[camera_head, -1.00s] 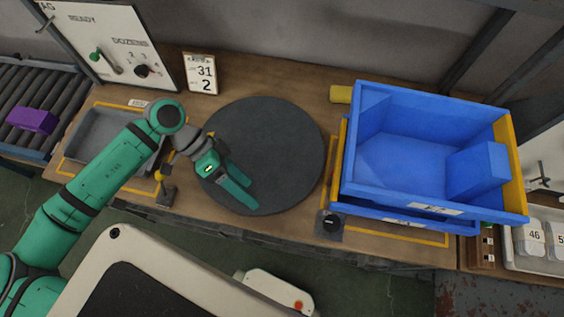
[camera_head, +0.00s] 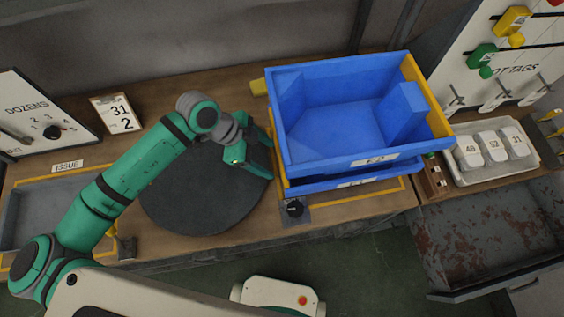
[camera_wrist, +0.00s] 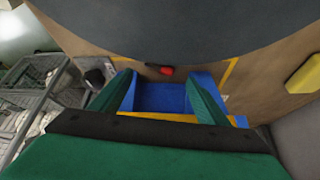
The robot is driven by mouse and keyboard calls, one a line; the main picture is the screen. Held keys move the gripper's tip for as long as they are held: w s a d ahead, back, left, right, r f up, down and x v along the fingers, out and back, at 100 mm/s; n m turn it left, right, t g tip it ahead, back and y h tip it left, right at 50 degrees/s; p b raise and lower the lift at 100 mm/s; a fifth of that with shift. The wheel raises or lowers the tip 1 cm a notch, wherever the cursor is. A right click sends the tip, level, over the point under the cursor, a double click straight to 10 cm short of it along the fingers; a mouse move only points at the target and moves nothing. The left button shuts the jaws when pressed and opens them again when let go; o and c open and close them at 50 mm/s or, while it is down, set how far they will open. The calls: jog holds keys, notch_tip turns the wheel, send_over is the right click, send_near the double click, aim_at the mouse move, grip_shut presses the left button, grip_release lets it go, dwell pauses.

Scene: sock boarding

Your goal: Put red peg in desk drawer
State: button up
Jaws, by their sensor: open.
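A small red thing (camera_wrist: 166,70), perhaps the red peg, lies at the edge of the dark round disc in the wrist view. I cannot make it out in the head view, where my gripper may cover it. My gripper (camera_head: 252,165) is open, over the disc's right part beside the blue bins. In the wrist view, the red thing shows just beyond and between the fingertips (camera_wrist: 162,85); no contact is visible. The desk drawer (camera_head: 480,225) is pulled open at the lower right. Its floor is grey, rust-stained and looks empty where visible.
Stacked blue bins (camera_head: 330,150) stand right of the dark disc (camera_head: 200,205). A tray (camera_head: 530,155) with white numbered tags lies above the drawer. Yellow (camera_head: 513,20) and green (camera_head: 482,56) pieces and a partly cut-off red piece sit on the right board.

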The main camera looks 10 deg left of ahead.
aim_at(275, 168)
jog(key=shift+x, duration=2.6)
jog(key=shift+a, duration=0.1)
jog(key=c, duration=1.2)
